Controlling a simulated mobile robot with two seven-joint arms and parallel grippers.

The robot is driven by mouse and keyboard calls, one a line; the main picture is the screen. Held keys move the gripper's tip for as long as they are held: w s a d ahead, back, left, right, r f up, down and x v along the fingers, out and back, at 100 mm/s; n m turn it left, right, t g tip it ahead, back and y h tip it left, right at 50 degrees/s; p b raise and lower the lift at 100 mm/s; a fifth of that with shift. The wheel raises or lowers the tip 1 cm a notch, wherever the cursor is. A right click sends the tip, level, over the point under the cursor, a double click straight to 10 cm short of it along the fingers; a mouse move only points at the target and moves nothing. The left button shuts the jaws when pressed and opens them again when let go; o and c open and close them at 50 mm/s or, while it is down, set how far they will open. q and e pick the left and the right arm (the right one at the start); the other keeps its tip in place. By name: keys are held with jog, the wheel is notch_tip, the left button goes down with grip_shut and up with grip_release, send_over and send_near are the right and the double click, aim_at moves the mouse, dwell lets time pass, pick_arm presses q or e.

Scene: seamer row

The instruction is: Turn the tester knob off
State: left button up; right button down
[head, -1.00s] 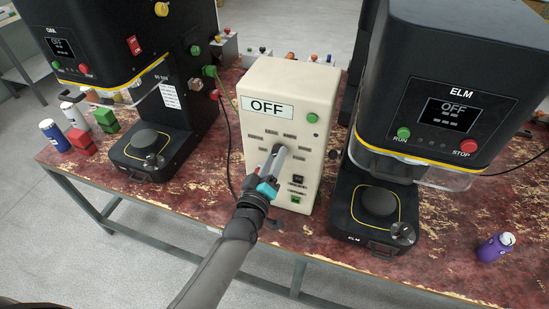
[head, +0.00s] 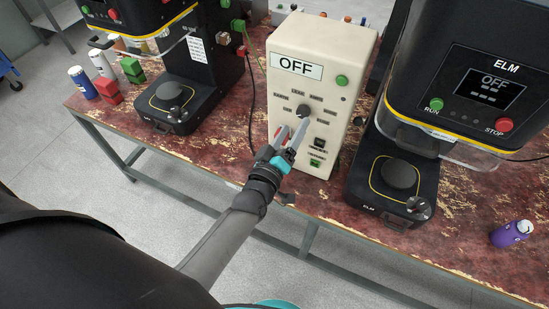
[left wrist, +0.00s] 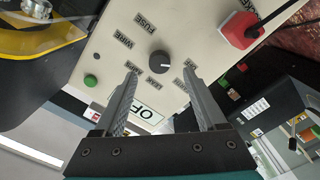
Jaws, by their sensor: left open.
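The tester is a cream box (head: 283,91) standing on the bench, with an OFF sign (head: 297,67) at the top of its front. Its dark round knob (head: 303,112) is on the front face, ringed by small labels. In the left wrist view the knob (left wrist: 159,62) has a white pointer mark, angled toward the lower right of the picture. My left gripper (head: 291,129) is open in front of the tester, just below the knob in the head view. Its two fingers (left wrist: 161,71) are apart and nothing is between them. My right gripper does not show.
The ELM seamer (head: 465,95) stands close on the tester's right and another black seamer (head: 165,55) on its left. A purple bottle (head: 511,234) is at the right on the worn red bench (head: 235,150). Red and green blocks (head: 108,90) stand at the left.

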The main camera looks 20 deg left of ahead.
pick_arm(q)
jog(key=s, duration=1.1)
jog(key=shift+s+a, duration=0.15)
jog(key=shift+a, duration=0.05)
jog(key=s+d+f+m+g+h+b, duration=0.1)
jog(key=s+f+m+g+b, duration=0.3)
jog(key=f, duration=1.2)
jog(key=s+f+m+g+b, duration=0.25)
jog(key=s+f+g, duration=0.2)
jog(key=f, duration=1.05)
jog(key=s+a+f+m+g+b, duration=0.2)
jog(key=s+f+g, duration=0.2)
jog(key=s+f, duration=0.5)
jog(key=s+a+f+m+g+y+b, duration=0.1)
jog(key=s+a+f+m+g+b, duration=0.2)
jog(key=s+f, duration=0.7)
jog(key=s+g, duration=0.1)
jog(key=s, duration=0.2)
jog(key=shift+y, duration=0.3)
